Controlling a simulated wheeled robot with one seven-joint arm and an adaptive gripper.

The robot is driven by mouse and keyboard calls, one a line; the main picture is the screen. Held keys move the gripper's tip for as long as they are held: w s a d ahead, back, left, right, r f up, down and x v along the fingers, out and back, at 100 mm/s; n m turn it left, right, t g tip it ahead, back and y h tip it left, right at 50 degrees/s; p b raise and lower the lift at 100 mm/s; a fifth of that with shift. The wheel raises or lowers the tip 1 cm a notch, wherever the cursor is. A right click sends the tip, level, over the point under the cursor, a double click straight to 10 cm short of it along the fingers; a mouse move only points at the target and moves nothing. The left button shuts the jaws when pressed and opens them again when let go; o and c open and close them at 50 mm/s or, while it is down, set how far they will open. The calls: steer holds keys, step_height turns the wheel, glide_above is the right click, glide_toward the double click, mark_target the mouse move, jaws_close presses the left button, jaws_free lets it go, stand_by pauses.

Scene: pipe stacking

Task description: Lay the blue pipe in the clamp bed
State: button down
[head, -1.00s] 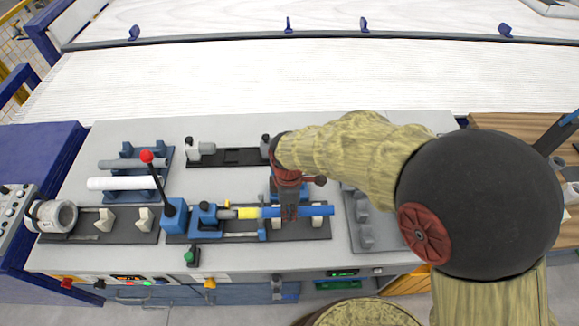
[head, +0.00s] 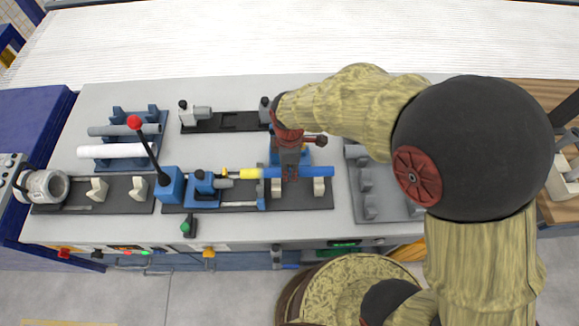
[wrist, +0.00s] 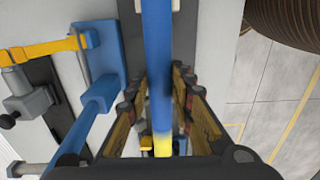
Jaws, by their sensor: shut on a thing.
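The blue pipe (head: 318,172) has a yellow section at its left end and lies about level in the head view. My gripper (head: 290,176) reaches down from above and is shut on it near its middle. In the wrist view the pipe (wrist: 157,60) runs between the two fingers (wrist: 163,100), its yellow end at the bottom. The clamp bed is a dark base (head: 290,197) with pale supports (head: 319,186) and a blue clamp (head: 203,185) at its left. The pipe appears just behind and above the supports; I cannot tell whether it touches them.
A rack with a white pipe (head: 112,151) and a grey pipe stands at the left. A red-knobbed lever (head: 134,123) rises beside the blue clamp. A grey rack (head: 368,190) stands right of the bed. A blue fixture with a yellow bar (wrist: 50,47) is close left of my gripper.

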mark_target(290, 170)
steer(key=shift+f+b, duration=1.7)
steer(key=shift+f, duration=1.25)
steer(key=c, duration=1.5)
jaws_free()
steer(key=shift+o, duration=0.2)
steer(key=shift+r, duration=0.1)
step_height(290, 170, up, 12)
steer(key=shift+f, duration=0.1)
